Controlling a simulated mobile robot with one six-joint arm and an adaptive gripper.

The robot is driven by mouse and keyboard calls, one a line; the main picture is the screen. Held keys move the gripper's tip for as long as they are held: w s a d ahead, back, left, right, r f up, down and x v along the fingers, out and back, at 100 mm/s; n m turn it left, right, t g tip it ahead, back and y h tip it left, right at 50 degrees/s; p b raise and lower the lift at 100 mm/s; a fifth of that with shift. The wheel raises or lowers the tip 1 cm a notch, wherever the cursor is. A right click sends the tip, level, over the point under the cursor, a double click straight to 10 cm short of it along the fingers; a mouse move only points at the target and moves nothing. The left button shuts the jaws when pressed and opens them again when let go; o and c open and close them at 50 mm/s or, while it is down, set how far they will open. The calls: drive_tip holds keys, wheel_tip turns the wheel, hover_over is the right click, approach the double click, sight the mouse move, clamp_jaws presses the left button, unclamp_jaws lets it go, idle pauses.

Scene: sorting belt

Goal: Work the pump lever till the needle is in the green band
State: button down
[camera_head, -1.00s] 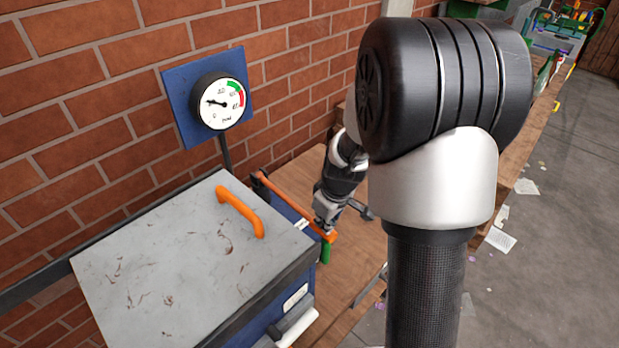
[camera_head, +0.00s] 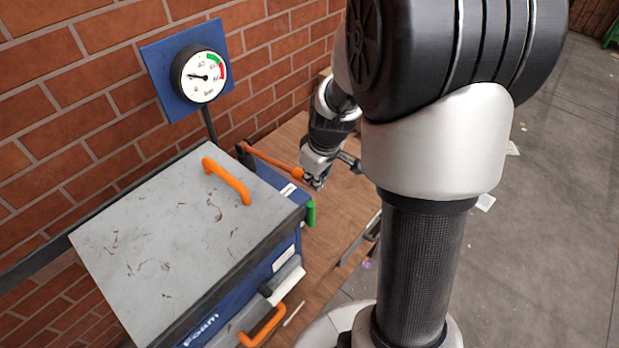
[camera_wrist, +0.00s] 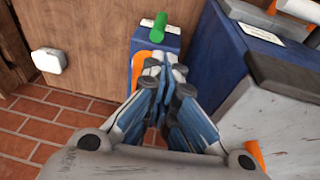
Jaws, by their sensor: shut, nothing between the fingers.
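The orange pump lever (camera_head: 270,160) slopes from a dark pivot behind the grey-topped blue cabinet toward my gripper (camera_head: 315,183). My gripper is shut and empty, close to the lever's outer end; contact is unclear. A green cylinder (camera_head: 311,212) is below that end and shows at the top in the wrist view (camera_wrist: 160,26). There, my shut fingers (camera_wrist: 172,72) overlap an orange piece (camera_wrist: 141,62) beside a blue block. The round gauge (camera_head: 199,74) is on a blue wall plate. Its needle points left, away from the green band (camera_head: 212,59) at upper right.
The blue cabinet (camera_head: 285,255) has a scuffed grey top with an orange handle (camera_head: 227,181). Another orange handle (camera_head: 262,327) is low in front. A wooden surface (camera_head: 340,210) lies under my gripper. The brick wall is behind; open floor is at right.

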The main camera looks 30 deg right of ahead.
drive_tip(key=s+d+r, duration=0.1)
drive_tip(key=s+r, duration=0.2)
drive_tip(key=r, duration=0.2)
drive_tip(key=shift+p, duration=0.45)
drive_tip(key=shift+s, duration=0.1)
idle(0.4)
drive_tip(key=s+a+r+m+t+b, duration=0.1)
drive_tip(key=s+a+r+m+b, duration=0.1)
drive_tip(key=s+a, duration=0.5)
drive_tip(key=s+a+r+m+b, duration=0.1)
drive_tip(key=s+a+r+b, duration=0.2)
drive_tip(key=s+a+r, duration=0.2)
drive_tip(key=s+a, duration=0.2)
drive_tip(key=s, duration=0.2)
drive_tip(key=shift+s+m+t, duration=0.15)
drive_tip(key=shift+m+t, duration=0.25)
drive_tip(key=shift+r, duration=0.1)
